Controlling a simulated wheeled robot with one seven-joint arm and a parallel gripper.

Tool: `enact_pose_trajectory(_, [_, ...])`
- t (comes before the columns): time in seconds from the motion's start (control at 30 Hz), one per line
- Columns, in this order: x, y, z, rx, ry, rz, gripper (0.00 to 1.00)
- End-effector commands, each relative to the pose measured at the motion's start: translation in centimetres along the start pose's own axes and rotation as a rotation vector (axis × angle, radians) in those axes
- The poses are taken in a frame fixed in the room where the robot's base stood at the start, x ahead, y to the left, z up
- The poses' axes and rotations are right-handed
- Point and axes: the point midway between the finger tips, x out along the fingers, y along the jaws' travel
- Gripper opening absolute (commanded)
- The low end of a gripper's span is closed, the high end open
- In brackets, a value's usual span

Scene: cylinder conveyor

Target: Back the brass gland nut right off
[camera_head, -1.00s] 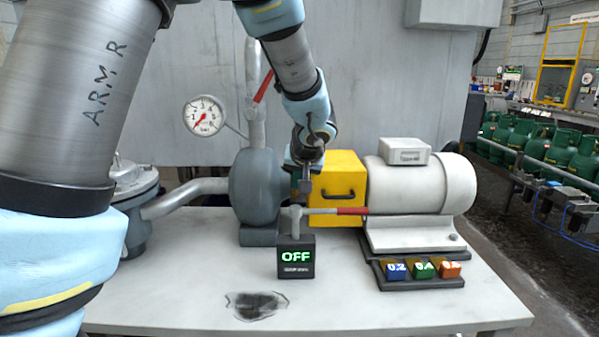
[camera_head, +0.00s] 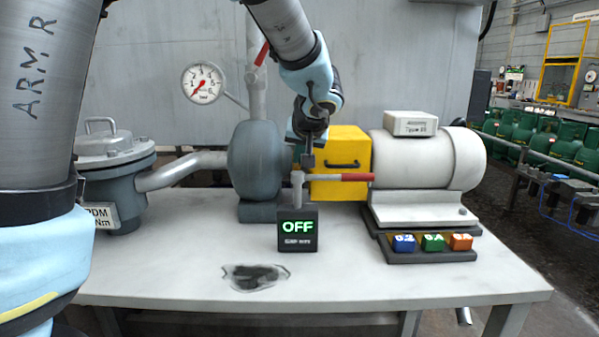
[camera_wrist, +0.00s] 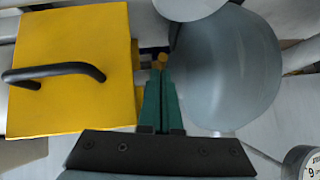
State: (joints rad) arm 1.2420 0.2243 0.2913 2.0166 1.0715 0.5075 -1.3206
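The brass gland nut (camera_wrist: 162,62) shows as a small yellow-brass piece at the fingertips in the wrist view, between the yellow box and the rounded grey pump body. My gripper (camera_wrist: 161,82) has two green fingers lying close together and pointing at it. I cannot tell whether the tips grip the brass piece or only stand in front of it.
A valve with a red lever (camera_head: 356,177) stands over a black block reading OFF (camera_head: 298,229), close in front of my wrist. The cream motor (camera_head: 430,160) stands right. Coloured blocks (camera_head: 433,242) sit on a dark tray. The table front (camera_head: 360,285) is clear except a dark stain.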

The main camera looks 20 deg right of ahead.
Motion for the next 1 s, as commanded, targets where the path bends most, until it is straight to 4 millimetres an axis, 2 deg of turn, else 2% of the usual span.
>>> enact_pose_trajectory(0.03, [0.61,0.19,0.72,-0.002,0.009,-0.001,0.0])
enact_pose_trajectory(0.5, [0.96,0.32,1.51,-0.015,0.099,-0.013,0.0])
enact_pose_trajectory(1.0, [0.47,0.08,1.31,-0.021,0.135,-0.021,0.0])
